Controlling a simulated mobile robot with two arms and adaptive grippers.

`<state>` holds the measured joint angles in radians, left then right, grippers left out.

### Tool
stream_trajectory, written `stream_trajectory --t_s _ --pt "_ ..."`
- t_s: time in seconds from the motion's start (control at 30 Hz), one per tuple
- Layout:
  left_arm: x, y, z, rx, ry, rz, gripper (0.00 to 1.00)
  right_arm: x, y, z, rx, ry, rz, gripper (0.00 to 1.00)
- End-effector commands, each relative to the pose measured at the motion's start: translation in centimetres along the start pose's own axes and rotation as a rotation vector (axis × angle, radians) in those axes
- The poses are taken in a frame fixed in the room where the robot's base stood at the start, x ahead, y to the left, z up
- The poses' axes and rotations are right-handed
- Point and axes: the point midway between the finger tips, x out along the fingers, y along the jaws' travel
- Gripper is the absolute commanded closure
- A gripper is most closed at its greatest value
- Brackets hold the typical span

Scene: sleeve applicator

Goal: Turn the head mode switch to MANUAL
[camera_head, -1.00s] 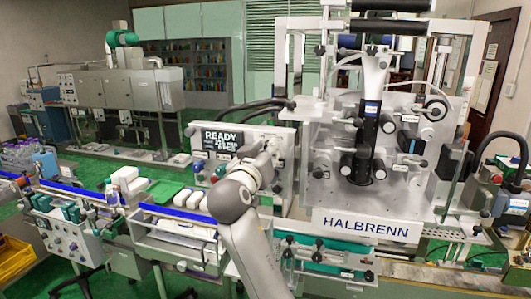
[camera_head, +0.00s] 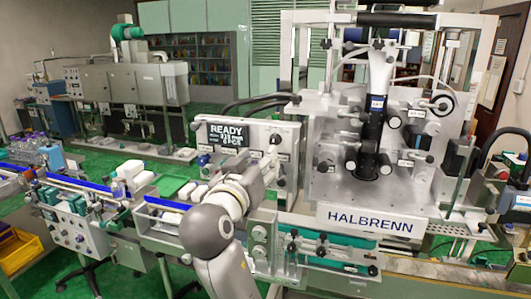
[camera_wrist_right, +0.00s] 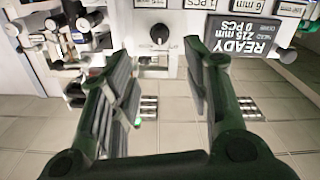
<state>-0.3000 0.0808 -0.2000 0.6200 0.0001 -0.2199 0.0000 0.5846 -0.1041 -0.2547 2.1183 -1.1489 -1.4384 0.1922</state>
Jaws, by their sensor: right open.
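A black rotary knob with a pale pointer mark (camera_wrist_right: 159,34) sits on the light control panel in the right wrist view, beside the dark READY display (camera_wrist_right: 241,35). It appears to be the head mode switch; its label is not readable. My right gripper (camera_wrist_right: 165,75) is open and empty. Its two dark green fingers stand apart below the knob in that view, not touching it. In the head view my right gripper (camera_head: 268,168) is in front of the lower right part of the control panel (camera_head: 250,135), partly hidden by its own wrist. My left gripper is not in view.
The HALBRENN machine (camera_head: 367,221) with rollers and knobs stands right of the panel. A conveyor with a blue rail (camera_head: 165,204) runs to the left below. Black cables (camera_head: 250,103) arch behind the panel. In the wrist view, several fittings (camera_wrist_right: 75,35) stick out at left.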

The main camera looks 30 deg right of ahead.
Motion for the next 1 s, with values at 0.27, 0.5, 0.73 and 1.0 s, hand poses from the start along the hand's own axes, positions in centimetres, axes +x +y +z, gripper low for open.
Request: stream_trajectory --t_s 0.27,0.5,0.73,1.0 --pt "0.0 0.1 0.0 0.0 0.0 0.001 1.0 -2.5 0.0 0.0 -0.001 -0.001 0.0 0.56" --pt "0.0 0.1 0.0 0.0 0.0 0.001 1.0 -2.5 0.0 0.0 -0.001 0.0 0.001 0.56" --pt "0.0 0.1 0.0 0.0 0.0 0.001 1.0 -2.5 0.0 0.0 -0.001 0.0 0.001 0.56" --pt "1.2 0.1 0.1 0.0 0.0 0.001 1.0 -0.9 -6.2 5.7 -0.169 -0.018 -0.108 0.56"
